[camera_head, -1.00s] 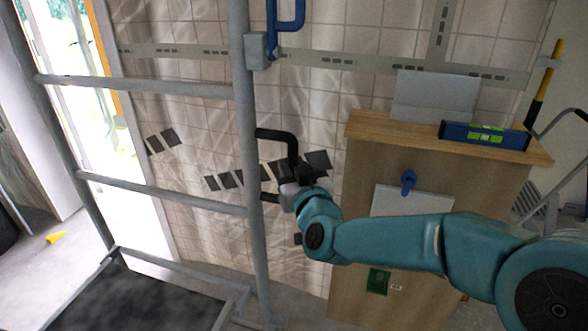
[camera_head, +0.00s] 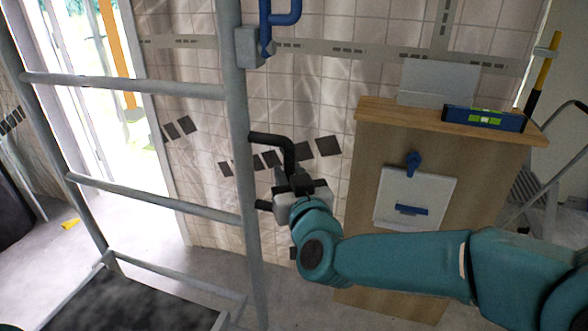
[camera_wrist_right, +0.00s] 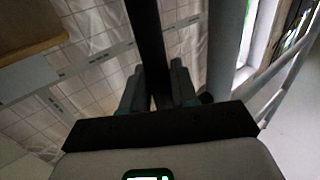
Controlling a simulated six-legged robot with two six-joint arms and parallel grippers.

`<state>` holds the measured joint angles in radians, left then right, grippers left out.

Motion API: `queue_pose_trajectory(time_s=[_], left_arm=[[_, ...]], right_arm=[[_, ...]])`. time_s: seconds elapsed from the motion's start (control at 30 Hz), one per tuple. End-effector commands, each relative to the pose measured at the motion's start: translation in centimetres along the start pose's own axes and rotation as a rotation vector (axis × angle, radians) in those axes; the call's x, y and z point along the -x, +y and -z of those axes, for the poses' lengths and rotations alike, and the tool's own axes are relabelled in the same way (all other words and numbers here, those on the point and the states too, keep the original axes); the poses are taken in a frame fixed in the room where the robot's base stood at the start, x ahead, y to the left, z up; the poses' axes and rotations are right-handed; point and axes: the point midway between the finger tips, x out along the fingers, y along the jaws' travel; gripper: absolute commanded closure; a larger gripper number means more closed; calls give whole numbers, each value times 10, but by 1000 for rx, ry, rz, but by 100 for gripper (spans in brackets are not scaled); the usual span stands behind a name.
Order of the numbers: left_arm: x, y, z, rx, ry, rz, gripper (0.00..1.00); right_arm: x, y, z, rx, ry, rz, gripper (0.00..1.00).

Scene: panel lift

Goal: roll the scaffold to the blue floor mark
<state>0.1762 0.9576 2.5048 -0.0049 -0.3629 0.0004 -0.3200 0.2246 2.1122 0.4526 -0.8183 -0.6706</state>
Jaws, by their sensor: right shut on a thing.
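The scaffold (camera_head: 232,100) is a grey tube frame with rungs and a dark platform (camera_head: 130,303) low down, filling the left of the head view. A black handle (camera_head: 289,150) sticks out from the right side of its near post. My right gripper (camera_head: 292,184) is shut on this handle. In the right wrist view the dark handle bar (camera_wrist_right: 146,45) runs between the two fingers (camera_wrist_right: 155,88), with a grey post beside it. My left gripper is not in view. No blue floor mark is visible in these frames.
A wooden cabinet (camera_head: 365,200) stands at right, with a blue spirit level (camera_head: 484,118) on top. A stepladder (camera_head: 530,190) stands beyond it. A tiled wall (camera_head: 190,90) is behind the scaffold. Grey floor (camera_head: 150,225) and a small yellow object (camera_head: 70,223) show at left.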

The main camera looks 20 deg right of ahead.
Motion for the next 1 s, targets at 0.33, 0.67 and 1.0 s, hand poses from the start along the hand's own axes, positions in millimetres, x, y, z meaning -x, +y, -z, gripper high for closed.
queue_pose_trajectory(time_s=[0.33, 0.67, 1.0], left_arm=[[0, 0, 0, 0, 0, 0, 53], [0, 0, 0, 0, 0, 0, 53], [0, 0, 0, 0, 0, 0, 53]], right_arm=[[20, -15, 1, 2, 1, 5, 100], [24, -17, 1, 2, 2, 3, 100], [25, -17, 2, 1, 3, 1, 54]])
